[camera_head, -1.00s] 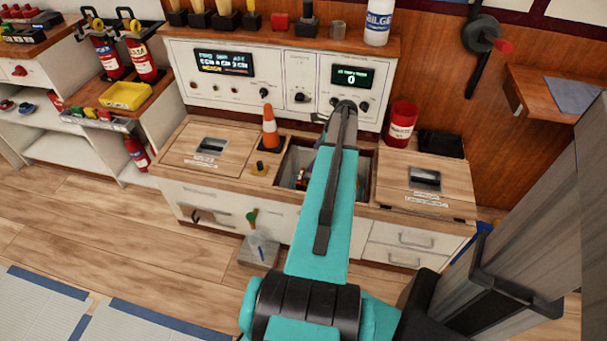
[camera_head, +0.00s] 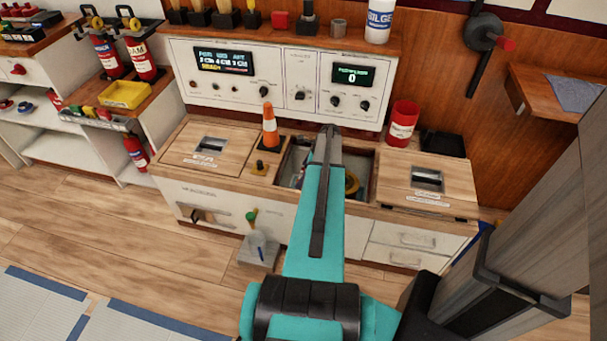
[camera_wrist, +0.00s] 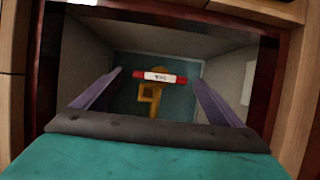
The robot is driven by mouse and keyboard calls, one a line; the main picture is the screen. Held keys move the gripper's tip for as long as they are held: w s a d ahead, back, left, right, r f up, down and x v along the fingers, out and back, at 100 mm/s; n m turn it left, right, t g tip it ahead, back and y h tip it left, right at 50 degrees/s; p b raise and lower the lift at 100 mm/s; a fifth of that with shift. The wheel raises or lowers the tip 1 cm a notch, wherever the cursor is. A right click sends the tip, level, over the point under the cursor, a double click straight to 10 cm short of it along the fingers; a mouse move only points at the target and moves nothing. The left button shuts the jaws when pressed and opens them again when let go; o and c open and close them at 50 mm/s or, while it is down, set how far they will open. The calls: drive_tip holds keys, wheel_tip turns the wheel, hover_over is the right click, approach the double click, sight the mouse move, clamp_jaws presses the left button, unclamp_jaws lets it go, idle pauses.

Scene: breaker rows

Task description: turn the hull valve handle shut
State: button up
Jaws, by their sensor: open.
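The valve handle (camera_wrist: 174,79) is a red bar with a white label, lying crosswise in the wrist view. It sits on a yellow valve body (camera_wrist: 149,103) at the bottom of an open bilge compartment. My gripper (camera_wrist: 158,74) is open, with a purple finger to the left and right of the handle and nothing held. I cannot tell how far above the handle the fingertips are. In the head view my arm covers the gripper and the handle; a yellow round part (camera_head: 352,184) shows in the compartment beside the arm.
The compartment's dark red-brown rim (camera_wrist: 34,77) and pale walls surround the gripper. Closed wooden lids lie left (camera_head: 190,155) and right (camera_head: 400,195) of the opening. An orange cone (camera_head: 270,127) and a red can (camera_head: 403,122) stand nearby. A control panel (camera_head: 300,75) rises behind.

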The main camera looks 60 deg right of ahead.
drive_tip(key=shift+w+f, duration=0.1)
drive_tip(key=shift+f, duration=0.15)
drive_tip(key=shift+c, duration=0.5)
drive_tip(key=c, duration=1)
drive_tip(key=shift+o, duration=0.2)
drive_tip(key=shift+a, duration=0.2)
drive_tip(key=shift+d, duration=0.1)
